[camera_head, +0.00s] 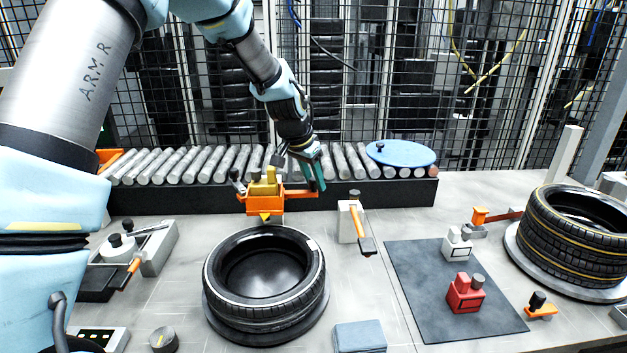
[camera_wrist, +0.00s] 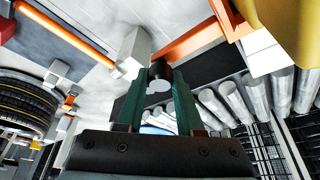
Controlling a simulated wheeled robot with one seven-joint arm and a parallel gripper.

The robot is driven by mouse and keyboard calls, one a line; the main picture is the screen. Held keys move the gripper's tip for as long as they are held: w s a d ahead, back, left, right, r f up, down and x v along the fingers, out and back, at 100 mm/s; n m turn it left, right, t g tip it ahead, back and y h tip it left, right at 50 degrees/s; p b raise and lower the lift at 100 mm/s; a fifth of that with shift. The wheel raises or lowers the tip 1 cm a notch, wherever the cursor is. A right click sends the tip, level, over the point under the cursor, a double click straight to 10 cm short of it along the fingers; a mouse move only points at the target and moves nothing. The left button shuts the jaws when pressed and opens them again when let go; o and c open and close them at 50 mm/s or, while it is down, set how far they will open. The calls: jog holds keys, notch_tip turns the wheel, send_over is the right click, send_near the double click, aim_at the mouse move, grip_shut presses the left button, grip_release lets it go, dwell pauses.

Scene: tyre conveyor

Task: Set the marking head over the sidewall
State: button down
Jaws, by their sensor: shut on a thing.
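The marking head (camera_head: 265,204) is an orange block with a yellow top and a small yellow tip below. It stands behind the near tyre (camera_head: 228,300), its tip close to the far sidewall; I cannot tell if it is directly above the rubber. An orange bar (camera_head: 298,193) runs right from the head; it also shows in the wrist view (camera_wrist: 190,42). My gripper (camera_head: 318,178) is at the bar's right end. In the wrist view its green fingers (camera_wrist: 158,95) are shut on a dark knob with a pale face (camera_wrist: 159,76), seemingly at the bar's end.
A white post with an orange lever (camera_head: 358,222) stands right of the tyre. The roller conveyor (camera_head: 225,160) runs behind, carrying a blue disc (camera_head: 400,153). A dark mat (camera_head: 420,290) holds a white block (camera_head: 457,245) and a red block (camera_head: 465,293). Another tyre (camera_head: 570,240) stands right.

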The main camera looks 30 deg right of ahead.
jog(key=c, duration=0.5)
grip_release()
jog(key=shift+c, duration=0.2)
jog(key=b+v, duration=0.3)
jog(key=v, duration=0.7)
jog(key=shift+a+r, duration=0.2)
jog(key=shift+r, duration=0.15)
jog(key=shift+s, duration=0.15)
